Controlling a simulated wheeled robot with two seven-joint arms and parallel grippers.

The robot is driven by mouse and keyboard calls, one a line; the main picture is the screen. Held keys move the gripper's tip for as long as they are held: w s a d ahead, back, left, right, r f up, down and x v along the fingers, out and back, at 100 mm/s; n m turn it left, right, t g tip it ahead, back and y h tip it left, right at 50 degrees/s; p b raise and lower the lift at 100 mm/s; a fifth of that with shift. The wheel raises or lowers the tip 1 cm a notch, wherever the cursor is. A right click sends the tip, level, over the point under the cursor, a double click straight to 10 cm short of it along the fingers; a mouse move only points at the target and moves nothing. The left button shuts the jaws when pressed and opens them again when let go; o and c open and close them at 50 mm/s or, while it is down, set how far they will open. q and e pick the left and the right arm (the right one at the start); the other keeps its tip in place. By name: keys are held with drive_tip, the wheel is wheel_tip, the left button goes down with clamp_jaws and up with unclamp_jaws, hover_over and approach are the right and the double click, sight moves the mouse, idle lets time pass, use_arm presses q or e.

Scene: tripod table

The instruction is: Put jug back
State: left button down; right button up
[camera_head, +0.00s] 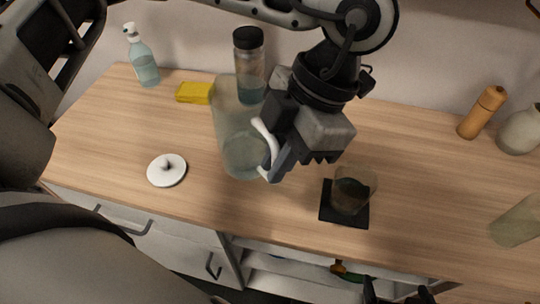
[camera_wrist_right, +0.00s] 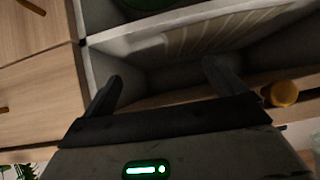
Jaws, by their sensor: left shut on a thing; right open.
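The jug (camera_head: 232,125) is a tall translucent greenish vessel with a white handle (camera_head: 262,137), at the middle of the counter in the head view. My left gripper (camera_head: 272,163) is shut on the jug's handle, at the jug's right side. Whether the jug's base touches the counter is hard to tell. My right gripper (camera_head: 398,292) is low at the bottom edge of the head view. Its fingers are apart and empty in the right wrist view (camera_wrist_right: 162,85), in front of an open shelf.
A glass (camera_head: 352,193) stands on a black coaster (camera_head: 330,213) right of the jug. A white lid (camera_head: 166,170) lies left. Behind are a yellow sponge (camera_head: 194,93), a spray bottle (camera_head: 144,62) and a black-capped jar (camera_head: 249,55). A brown mill (camera_head: 482,113) stands right. The counter (camera_head: 420,180) has free room.

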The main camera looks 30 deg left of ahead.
use_arm(q)
drive_tip(key=w+a+f, duration=0.1)
drive_tip(key=f, duration=0.2)
drive_tip(key=w+a+f+p, duration=0.1)
drive_tip(key=w+f, duration=0.1)
drive_tip(key=f, duration=0.1)
drive_tip(key=w+a+f, duration=0.1)
drive_tip(key=w+f, duration=0.1)
drive_tip(key=f, duration=0.1)
drive_tip(key=shift+w+a+f, duration=0.15)
drive_tip(key=shift+f, duration=0.15)
use_arm(e)
drive_tip(key=shift+d+r, duration=0.2)
use_arm(q)
drive_tip(key=shift+f, duration=0.15)
drive_tip(key=c, duration=1.5)
unclamp_jaws()
